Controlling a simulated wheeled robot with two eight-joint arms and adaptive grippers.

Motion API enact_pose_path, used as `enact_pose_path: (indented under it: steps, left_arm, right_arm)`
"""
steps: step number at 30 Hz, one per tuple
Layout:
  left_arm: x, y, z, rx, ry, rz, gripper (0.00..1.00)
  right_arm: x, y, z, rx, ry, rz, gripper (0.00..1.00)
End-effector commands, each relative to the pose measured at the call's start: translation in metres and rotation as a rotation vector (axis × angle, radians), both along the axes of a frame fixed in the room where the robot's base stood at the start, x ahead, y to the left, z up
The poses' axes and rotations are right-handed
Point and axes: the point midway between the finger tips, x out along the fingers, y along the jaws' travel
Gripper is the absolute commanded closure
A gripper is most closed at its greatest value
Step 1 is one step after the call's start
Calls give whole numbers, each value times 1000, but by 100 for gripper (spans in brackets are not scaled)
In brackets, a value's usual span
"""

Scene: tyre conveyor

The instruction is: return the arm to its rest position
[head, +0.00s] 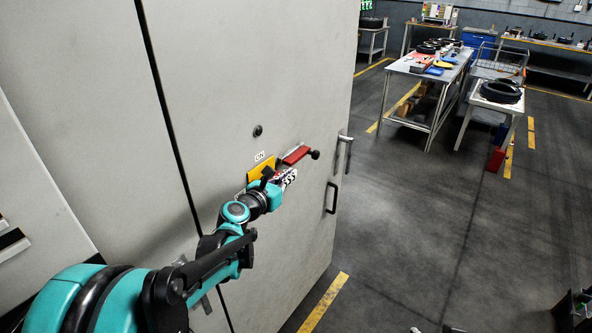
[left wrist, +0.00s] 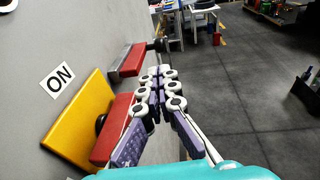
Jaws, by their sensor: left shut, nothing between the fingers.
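My left arm reaches in from the lower left of the head view to a grey cabinet (head: 90,90). My left gripper (head: 288,177) is shut and empty, just in front of the cabinet's switch. In the left wrist view the gripper (left wrist: 158,75) shows with its fingertips together. A red lever (head: 296,154) with a black knob sticks out from a yellow plate (head: 262,166) beside an ON label (head: 259,156). The wrist view shows the red lever (left wrist: 127,62), the yellow plate (left wrist: 78,122) and the ON label (left wrist: 57,80). I cannot tell whether the fingers touch the lever. My right gripper is not in view.
Door handles (head: 331,197) stick out at the cabinet's right edge. Tables (head: 405,66) with tools and tyres stand at the back right. A smaller table holds black tyres (head: 501,91). The dark floor (head: 440,220) right of the cabinet is mostly clear.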

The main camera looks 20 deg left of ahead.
Motion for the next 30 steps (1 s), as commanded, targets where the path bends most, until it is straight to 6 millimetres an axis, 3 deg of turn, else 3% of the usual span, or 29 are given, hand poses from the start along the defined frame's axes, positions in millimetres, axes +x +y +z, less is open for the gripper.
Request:
enact_pose_path:
  steps: [15,19,23,27,30]
  left_arm:
    - [-4,1,0,1,0,0,100]
    - [-13,-9,-6,96,1,-34,100]
    - [-48,-38,-30,450,-5,-163,100]
    - [-113,-72,-79,1038,-35,-423,100]
    - [-165,-83,-119,1457,-77,-648,100]
  right_arm:
    - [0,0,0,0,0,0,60]
    - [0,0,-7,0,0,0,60]
    - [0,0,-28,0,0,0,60]
    - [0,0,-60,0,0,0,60]
    - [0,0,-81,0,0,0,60]
